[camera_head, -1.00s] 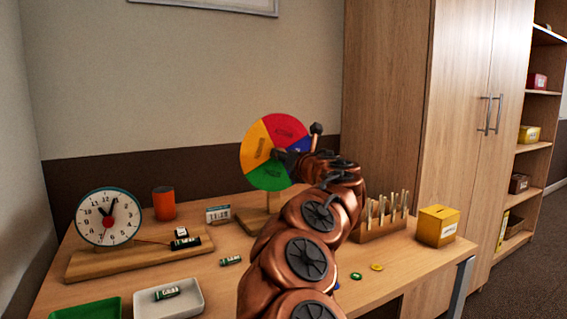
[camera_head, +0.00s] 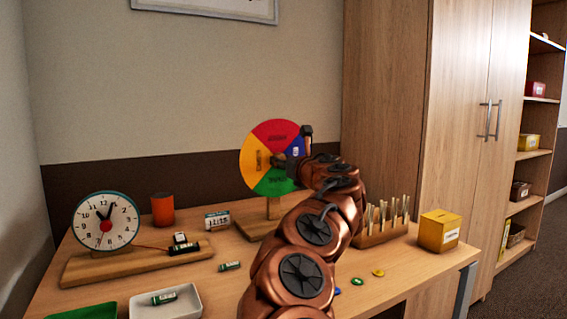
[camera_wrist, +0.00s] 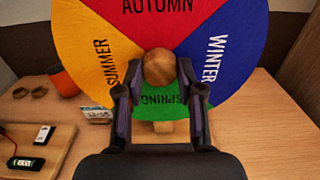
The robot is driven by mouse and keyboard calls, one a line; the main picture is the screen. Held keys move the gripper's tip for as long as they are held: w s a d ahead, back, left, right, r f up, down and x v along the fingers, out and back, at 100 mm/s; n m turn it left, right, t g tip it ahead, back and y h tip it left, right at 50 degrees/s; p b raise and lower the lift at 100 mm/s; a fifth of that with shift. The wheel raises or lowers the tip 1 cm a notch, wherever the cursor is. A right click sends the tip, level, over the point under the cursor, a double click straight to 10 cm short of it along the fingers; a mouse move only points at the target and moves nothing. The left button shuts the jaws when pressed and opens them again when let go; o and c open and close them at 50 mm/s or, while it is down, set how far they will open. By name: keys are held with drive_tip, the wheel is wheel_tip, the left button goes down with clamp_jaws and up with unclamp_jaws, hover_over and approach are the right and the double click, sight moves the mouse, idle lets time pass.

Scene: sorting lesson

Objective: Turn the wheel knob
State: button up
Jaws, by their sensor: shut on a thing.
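The season wheel (camera_head: 270,140) stands upright on a wooden stand at the back of the desk. It has red, yellow, green and blue parts. In the wrist view the wheel (camera_wrist: 200,25) reads AUTUMN at the top, WINTER at right, SPRING at the bottom and SUMMER at left. The round wooden knob (camera_wrist: 159,67) is at its centre. My gripper (camera_wrist: 160,82) is shut on the knob, one finger on each side. In the head view my gripper (camera_head: 283,160) reaches the wheel's middle from the right, and my arm hides part of the stand.
A clock (camera_head: 106,220) on a wooden base and an orange cup (camera_head: 162,209) stand at left. A white tray (camera_head: 190,307) is in front. A peg rack (camera_head: 380,238) and yellow box (camera_head: 439,231) stand right of my arm.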

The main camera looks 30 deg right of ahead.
drive_tip(key=o, duration=1.1)
drive_tip(key=shift+o, duration=0.2)
drive_tip(key=shift+s, duration=0.1)
drive_tip(key=s+a, duration=0.1)
drive_tip(key=s, duration=1)
drive_tip(key=shift+s, duration=0.4)
drive_tip(key=shift+a, duration=0.1)
